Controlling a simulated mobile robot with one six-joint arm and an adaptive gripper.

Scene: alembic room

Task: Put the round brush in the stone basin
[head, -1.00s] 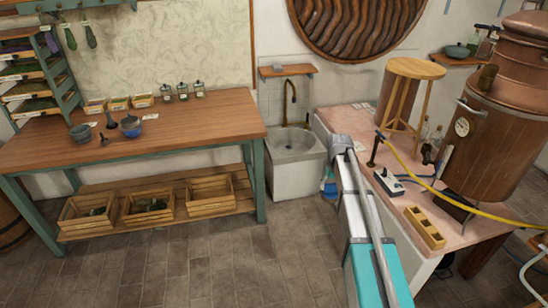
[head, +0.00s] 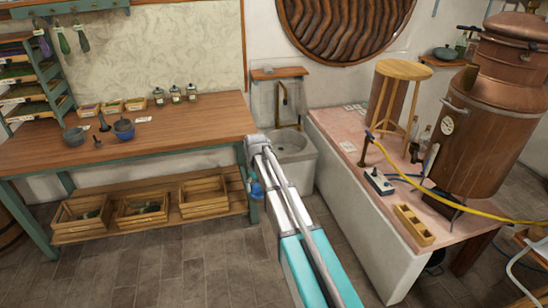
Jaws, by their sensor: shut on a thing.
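The stone basin (head: 296,146) is a pale grey block sink in the corner, between the wooden table and the pink-topped counter. A brass tap stands over it. My arm reaches forward from the bottom of the head view, and its far end is just left of the basin, by the table's right end. A blue part shows low beside the arm's end; I cannot tell what it is. My gripper is hidden behind the arm. I cannot make out the round brush in this view.
The wooden table (head: 190,125) holds bowls, small boxes and jars, with several crates below. The pink-topped counter (head: 345,140) carries a stool, a switch box and a copper still (head: 490,130) with a yellow hose. Tiled floor is clear in front.

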